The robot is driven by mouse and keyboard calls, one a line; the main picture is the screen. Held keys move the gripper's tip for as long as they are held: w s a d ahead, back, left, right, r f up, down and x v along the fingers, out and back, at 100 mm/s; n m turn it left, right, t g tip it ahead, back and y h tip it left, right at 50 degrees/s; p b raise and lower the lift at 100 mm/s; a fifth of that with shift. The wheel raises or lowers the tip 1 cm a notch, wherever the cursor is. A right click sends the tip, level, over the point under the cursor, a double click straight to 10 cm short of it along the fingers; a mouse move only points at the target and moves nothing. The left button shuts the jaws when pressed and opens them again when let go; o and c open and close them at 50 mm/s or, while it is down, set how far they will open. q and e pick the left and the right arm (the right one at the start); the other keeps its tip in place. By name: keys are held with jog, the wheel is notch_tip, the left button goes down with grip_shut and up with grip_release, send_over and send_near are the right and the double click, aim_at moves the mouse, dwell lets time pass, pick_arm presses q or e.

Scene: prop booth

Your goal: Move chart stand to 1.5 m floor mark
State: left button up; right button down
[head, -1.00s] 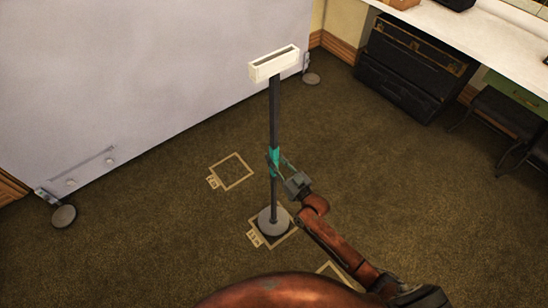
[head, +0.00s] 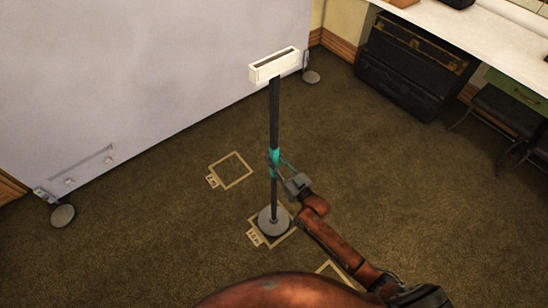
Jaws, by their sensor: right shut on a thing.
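The chart stand has a black pole (head: 274,112), a white slotted holder (head: 274,65) on top, a teal collar (head: 274,162) partway up and a round grey base (head: 268,221). It stands upright on the carpet. Its base covers much of a taped square floor mark (head: 287,236), whose tag (head: 254,238) seems to read 1.5 m. My right gripper (head: 276,161) comes in from the lower right and is shut on the stand at the teal collar. My left gripper is not in view.
Another taped square (head: 232,171), tagged apparently 1 m, lies bare behind and left. A third mark (head: 334,271) shows partly at the bottom. A large pale panel on feet (head: 150,75) stands behind. Black trunks (head: 413,65), a white counter (head: 480,40) and a chair (head: 508,112) are at right.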

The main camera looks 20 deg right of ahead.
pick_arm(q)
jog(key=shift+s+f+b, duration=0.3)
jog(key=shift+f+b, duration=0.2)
pick_arm(e)
jog(key=shift+f, duration=0.6)
pick_arm(q)
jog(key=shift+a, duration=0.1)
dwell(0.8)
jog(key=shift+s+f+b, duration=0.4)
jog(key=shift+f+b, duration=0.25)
jog(key=shift+b, duration=0.05)
pick_arm(e)
jog(key=shift+f, duration=1.05)
jog(key=c, duration=1.6)
grip_release()
jog(key=shift+f, duration=0.15)
jog(key=shift+s+f, duration=0.1)
jog(key=shift+f, duration=0.2)
jog(key=v, duration=1.1)
jog(key=shift+s+d+r, duration=0.1)
jog(key=shift+s+d, duration=0.05)
jog(key=shift+s, duration=0.25)
